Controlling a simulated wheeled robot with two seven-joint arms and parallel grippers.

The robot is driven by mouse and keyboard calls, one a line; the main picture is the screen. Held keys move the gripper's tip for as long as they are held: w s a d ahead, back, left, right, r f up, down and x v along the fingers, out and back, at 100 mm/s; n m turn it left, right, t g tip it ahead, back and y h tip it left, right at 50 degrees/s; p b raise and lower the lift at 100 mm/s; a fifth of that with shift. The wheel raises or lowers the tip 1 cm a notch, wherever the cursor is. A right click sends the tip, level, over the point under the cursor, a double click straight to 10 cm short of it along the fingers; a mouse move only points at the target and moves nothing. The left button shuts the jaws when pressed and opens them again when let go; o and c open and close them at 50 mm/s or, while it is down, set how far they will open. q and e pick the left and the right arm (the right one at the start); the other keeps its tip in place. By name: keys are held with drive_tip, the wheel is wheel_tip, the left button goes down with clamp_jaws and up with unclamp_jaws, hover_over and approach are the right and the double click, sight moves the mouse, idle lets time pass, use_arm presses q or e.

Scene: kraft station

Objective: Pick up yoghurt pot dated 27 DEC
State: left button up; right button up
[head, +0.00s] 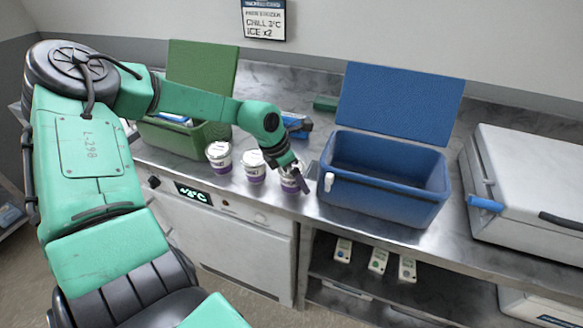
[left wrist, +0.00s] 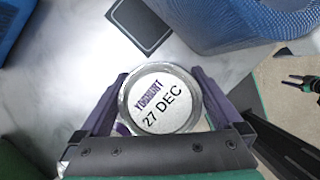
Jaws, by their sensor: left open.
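The yoghurt pot dated 27 DEC (left wrist: 160,98) has a white round lid, and its print is readable in the left wrist view. In the head view this pot (head: 287,186) is the rightmost of three white-and-purple pots near the counter's front edge, partly hidden by my gripper. My left gripper (head: 292,180) is over it, pointing down. In the left wrist view the open fingers (left wrist: 162,108) stand on both sides of the lid. Whether they touch the pot I cannot tell. A small dark pronged shape (left wrist: 303,83) at the right looks like my right gripper, too small to judge.
Two more pots, a middle one (head: 253,168) and a left one (head: 219,158), stand to the left. An open blue cool box (head: 395,200) stands close on the right, an open green box (head: 165,140) behind left. A closed grey case (head: 530,180) is far right.

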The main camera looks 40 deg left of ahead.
use_arm(q)
drive_tip(key=c, duration=1.2)
